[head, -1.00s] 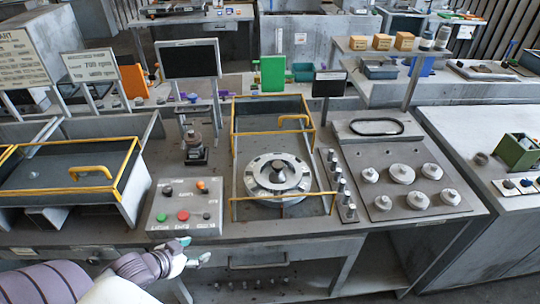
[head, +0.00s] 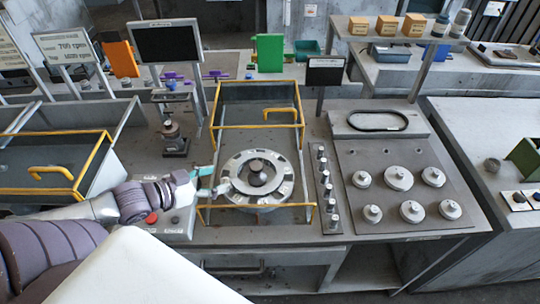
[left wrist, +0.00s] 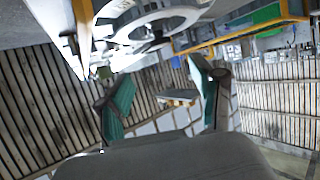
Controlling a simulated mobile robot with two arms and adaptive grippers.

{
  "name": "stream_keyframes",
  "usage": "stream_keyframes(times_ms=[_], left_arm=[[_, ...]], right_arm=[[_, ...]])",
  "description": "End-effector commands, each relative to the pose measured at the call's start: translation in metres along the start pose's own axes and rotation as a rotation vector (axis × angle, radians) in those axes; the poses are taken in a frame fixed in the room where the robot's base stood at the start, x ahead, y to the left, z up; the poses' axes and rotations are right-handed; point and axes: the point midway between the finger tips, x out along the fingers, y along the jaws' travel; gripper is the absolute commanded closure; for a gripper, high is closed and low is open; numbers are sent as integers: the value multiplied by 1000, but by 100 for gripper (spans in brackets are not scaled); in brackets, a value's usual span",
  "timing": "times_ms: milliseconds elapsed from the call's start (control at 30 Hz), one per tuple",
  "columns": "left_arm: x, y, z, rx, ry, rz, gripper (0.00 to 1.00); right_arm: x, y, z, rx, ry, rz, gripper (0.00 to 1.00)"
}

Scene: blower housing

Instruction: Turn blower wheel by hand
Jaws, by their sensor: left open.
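The blower wheel (head: 237,167) is a round pale ring with slots and a dark hub knob (head: 257,170) at its centre. It lies flat inside a yellow-edged housing (head: 300,118) on the bench. My left gripper (head: 213,182) is at the left edge of the wheel, with its fingers open. I cannot tell whether a finger touches the rim. In the left wrist view the two green-padded fingers (left wrist: 160,95) are wide apart with nothing between them. The wheel (left wrist: 150,22) shows beyond them at the top. My right gripper is not in view.
A row of knobs (head: 325,190) stands right of the housing, beside a plate with several round knobs (head: 398,178). A button panel (head: 178,222) lies partly under my left arm. A small dark device (head: 174,140) and a black monitor (head: 167,41) stand behind the arm.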

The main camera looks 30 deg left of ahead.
Motion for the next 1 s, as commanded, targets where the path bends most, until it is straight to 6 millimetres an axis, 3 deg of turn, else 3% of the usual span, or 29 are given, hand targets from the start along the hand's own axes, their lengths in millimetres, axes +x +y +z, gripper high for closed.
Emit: stream_keyframes(times_ms=[233, 500, 833, 1000], left_arm=[[12, -2, -4, -1, 16, 5, 33], [46, -2, -5, 0, 17, 4, 33], [91, -2, -6, 0, 16, 4, 33], [114, -1, -7, 2, 14, 5, 33]], right_arm=[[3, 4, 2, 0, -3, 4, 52], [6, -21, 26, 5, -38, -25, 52], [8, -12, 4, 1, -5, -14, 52], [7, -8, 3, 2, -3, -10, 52]])
